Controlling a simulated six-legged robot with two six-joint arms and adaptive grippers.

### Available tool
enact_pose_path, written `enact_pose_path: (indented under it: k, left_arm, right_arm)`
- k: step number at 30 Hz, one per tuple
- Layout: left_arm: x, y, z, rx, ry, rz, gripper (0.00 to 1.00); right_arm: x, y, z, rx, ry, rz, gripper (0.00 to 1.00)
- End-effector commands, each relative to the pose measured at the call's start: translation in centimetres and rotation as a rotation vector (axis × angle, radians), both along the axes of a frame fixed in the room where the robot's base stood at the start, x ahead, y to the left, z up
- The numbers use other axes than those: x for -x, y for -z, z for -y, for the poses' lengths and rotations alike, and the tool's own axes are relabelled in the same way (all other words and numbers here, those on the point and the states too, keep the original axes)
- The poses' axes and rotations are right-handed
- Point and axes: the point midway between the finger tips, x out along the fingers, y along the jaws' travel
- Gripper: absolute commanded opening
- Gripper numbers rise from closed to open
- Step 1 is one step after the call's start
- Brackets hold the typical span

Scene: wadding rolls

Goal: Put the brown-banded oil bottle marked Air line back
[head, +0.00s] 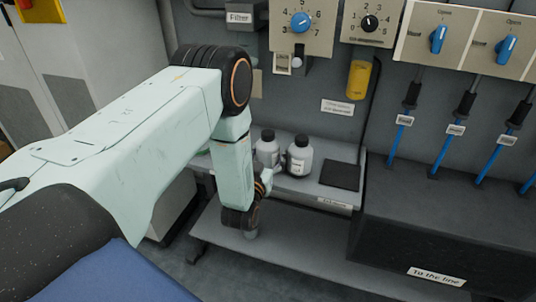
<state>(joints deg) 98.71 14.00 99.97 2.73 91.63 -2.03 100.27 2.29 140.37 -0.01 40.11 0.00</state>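Two pale bottles with dark caps stand side by side on the grey shelf (325,189): a right bottle (300,158) and a left bottle (267,152). The right one carries a small label too small to read. I cannot make out a brown band on either, so I cannot tell which is marked Air line. My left arm reaches down in front of the shelf. Its small gripper (277,172) is close to the bottles' lower parts, partly hidden by my wrist. I cannot tell whether it touches a bottle or how its fingers stand. My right gripper is not in view.
A dark square pad (340,175) lies right of the bottles. A dark box (440,235) marked "To the line" stands at the right. A lower ledge (300,250) runs below the shelf. Knobs, blue valve handles and a yellow cylinder (358,80) are on the wall above.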

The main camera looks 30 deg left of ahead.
Motion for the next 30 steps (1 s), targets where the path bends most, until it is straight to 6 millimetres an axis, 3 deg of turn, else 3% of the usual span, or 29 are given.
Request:
enact_pose_path:
  k: [9, 24, 30]
  left_arm:
    - [0.4, -0.5, 0.1, 0.001, 0.001, -0.002, 0.69]
    - [9.5, -0.5, 2.9, 0.0, 0.002, -0.003, 0.69]
    - [11.2, -0.5, 3.4, 0.0, 0.001, 0.0, 0.69]
  right_arm:
    - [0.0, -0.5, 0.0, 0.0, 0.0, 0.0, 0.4]
    - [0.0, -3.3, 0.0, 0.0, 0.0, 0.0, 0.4]
    - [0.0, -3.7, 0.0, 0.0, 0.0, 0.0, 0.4]
